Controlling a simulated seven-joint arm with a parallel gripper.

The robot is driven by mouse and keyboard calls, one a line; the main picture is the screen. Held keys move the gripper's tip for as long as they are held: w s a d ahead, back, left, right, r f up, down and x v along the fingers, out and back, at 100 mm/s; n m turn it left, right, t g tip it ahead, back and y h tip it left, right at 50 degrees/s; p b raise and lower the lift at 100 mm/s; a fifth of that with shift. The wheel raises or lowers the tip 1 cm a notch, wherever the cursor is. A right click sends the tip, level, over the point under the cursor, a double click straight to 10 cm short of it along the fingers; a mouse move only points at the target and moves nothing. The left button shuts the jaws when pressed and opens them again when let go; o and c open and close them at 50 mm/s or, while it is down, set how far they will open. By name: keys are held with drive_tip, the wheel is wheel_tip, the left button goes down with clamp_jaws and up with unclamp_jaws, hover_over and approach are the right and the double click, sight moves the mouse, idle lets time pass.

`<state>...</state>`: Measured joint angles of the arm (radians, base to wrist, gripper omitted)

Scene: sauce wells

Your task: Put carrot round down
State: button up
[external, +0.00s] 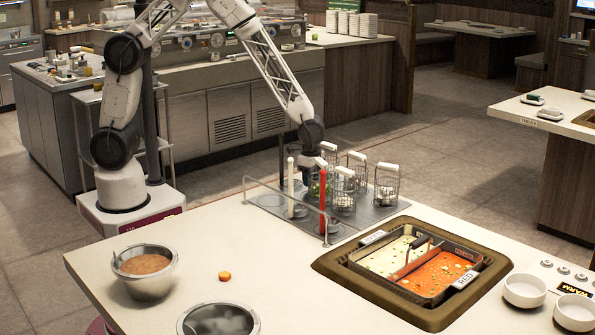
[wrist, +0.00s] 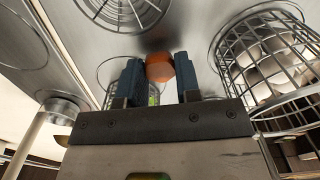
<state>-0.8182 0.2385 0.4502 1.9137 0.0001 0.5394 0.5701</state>
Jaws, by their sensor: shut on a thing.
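My gripper (wrist: 159,72) is shut on an orange carrot round (wrist: 160,68), which shows between its two dark blue fingertips in the wrist view. In the external view my gripper (external: 312,170) is low over the grey metal rack plate (external: 270,200), among the wire baskets, and the held round is hidden there. Whether the held round touches the plate is hard to tell. A second carrot round (external: 224,276) lies flat on the pale counter, between the metal pots.
Wire baskets (external: 386,187) stand close around my gripper; one basket (wrist: 268,60) holds pale round items. A white and a red upright (external: 323,205) stand in front. A two-part sauce pan (external: 410,262), a brown-filled pot (external: 146,265) and white bowls (external: 524,290) are on the counter.

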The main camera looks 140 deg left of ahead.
drive_tip(key=shift+f, duration=0.35)
drive_tip(key=shift+f, duration=0.2)
drive_tip(key=o, duration=1)
drive_tip(key=shift+c, duration=0.2)
drive_tip(key=shift+r, duration=3.9)
drive_tip(key=shift+w+d+r, duration=0.1)
